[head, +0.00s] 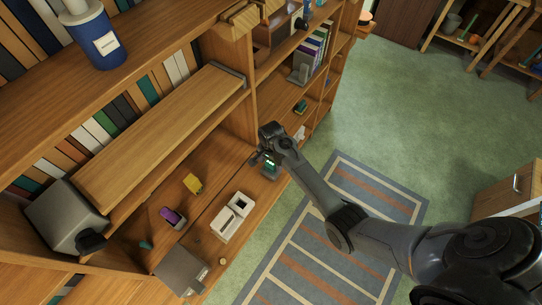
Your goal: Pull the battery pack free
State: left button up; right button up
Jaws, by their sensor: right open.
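My right gripper (262,157) reaches in from the right, over the front edge of the wooden shelf. It is open. A small dark block with bright green marks (270,169) is just below its fingers; it may be the battery pack, but it is too small to be sure. I cannot tell whether the fingers touch it or stand around it. The gripper's wrist hides part of that spot. My left gripper is not in view.
On the shelf board (215,195) are a white two-slot holder (233,216), a yellow object (193,183), a dark device with a purple screen (172,217) and a grey box (181,270). A large grey block (65,217) stands at left. A raised wooden board (160,135) lies behind.

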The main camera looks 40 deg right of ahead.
jog(key=shift+f, duration=1.3)
jog(key=shift+c, duration=0.4)
jog(key=c, duration=1.1)
jog(key=shift+o, duration=0.2)
jog(key=shift+r, duration=0.15)
jog(key=shift+r+p, duration=1.3)
jog(key=shift+p, duration=0.25)
jog(key=shift+r+p, duration=0.9)
jog(key=shift+p, duration=0.1)
jog(key=shift+r, duration=0.25)
